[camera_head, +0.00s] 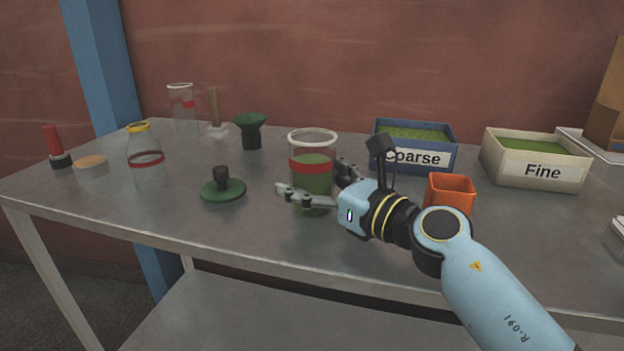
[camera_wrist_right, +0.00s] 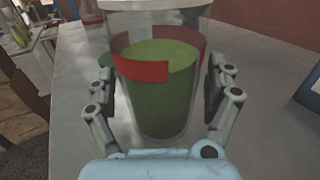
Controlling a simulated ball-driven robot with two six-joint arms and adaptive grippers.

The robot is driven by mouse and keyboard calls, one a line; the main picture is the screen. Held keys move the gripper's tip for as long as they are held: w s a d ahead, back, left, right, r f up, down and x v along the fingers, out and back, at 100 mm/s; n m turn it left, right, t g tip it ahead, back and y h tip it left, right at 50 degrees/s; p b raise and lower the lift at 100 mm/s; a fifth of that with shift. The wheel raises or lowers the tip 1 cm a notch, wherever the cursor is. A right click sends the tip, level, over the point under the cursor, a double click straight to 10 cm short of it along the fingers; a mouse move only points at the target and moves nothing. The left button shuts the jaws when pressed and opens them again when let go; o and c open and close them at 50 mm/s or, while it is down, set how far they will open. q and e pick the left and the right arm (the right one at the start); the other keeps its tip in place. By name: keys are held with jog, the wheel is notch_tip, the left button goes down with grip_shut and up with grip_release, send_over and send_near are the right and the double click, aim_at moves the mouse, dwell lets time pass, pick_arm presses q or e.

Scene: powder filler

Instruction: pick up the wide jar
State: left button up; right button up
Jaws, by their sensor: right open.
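The wide jar (camera_head: 313,165) is clear with a red band and green powder inside. It stands upright on the metal table near its middle. My right gripper (camera_head: 318,190) is open, with one finger on each side of the jar. In the right wrist view, the jar (camera_wrist_right: 160,95) fills the space between the fingertips of my right gripper (camera_wrist_right: 160,95). The right finger looks close to the jar wall; whether either finger touches it I cannot tell. My left gripper is in neither view.
An orange cup (camera_head: 450,190) stands right of my gripper. Behind are the Coarse bin (camera_head: 419,158) and Fine bin (camera_head: 541,170). A green lid (camera_head: 223,190) lies left of the jar. A green funnel (camera_head: 250,128), a yellow-rimmed bottle (camera_head: 146,157) and another clear jar (camera_head: 183,108) stand farther left.

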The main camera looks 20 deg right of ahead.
jog(key=shift+c, duration=1.1)
jog(key=c, duration=1.2)
jog(key=shift+o, duration=0.2)
jog(key=shift+r, duration=0.1)
